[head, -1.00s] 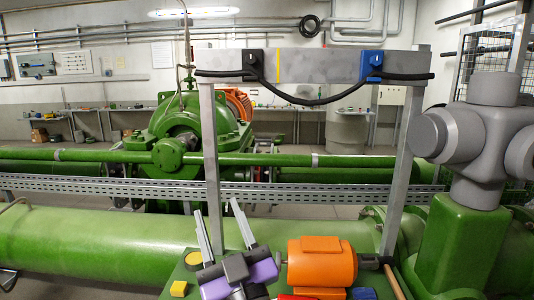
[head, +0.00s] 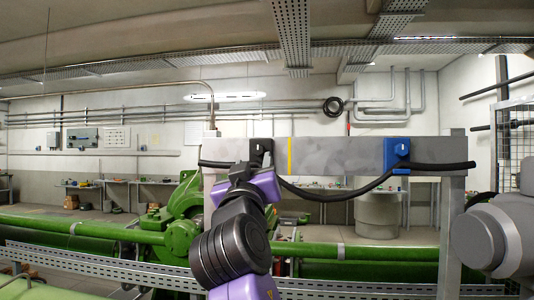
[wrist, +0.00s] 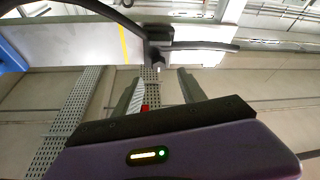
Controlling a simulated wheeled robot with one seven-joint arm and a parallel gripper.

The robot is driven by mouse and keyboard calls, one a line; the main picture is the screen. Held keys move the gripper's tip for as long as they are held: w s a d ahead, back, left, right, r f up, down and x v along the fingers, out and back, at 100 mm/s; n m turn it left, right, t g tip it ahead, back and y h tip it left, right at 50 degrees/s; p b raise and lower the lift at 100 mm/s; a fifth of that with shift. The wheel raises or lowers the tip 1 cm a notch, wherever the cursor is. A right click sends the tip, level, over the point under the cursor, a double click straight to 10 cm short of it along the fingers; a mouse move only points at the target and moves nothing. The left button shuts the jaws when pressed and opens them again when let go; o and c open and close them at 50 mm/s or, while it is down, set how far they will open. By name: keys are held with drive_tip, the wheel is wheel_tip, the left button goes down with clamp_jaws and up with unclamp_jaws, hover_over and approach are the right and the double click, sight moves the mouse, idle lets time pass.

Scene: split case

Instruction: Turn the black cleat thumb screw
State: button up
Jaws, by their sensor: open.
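The black cleat (head: 262,149) is mounted on the grey beam (head: 335,154), and a black cable runs through it. The wrist view shows the black cleat (wrist: 165,38) just beyond my fingers. A small dark knob, which looks like its thumb screw (wrist: 158,63), points toward the gap between them. My gripper (wrist: 158,77) is open and its fingertips are short of the screw, with no contact visible. In the head view my arm covers the beam just left of and below the black cleat, and my fingers are hard to make out.
A blue cleat (head: 397,154) sits further right on the beam, with the black cable (head: 335,196) sagging between the cleats. A yellow stripe (head: 290,155) marks the beam between them. A grey post (head: 452,215) stands at right. Green pipes run behind.

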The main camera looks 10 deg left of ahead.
sight(258, 152)
drive_tip(key=shift+p+x, duration=1)
drive_tip(key=shift+x, duration=2.85)
drive_tip(key=shift+w+d+f, duration=0.1)
drive_tip(key=shift+d+f, duration=0.05)
clamp_jaws()
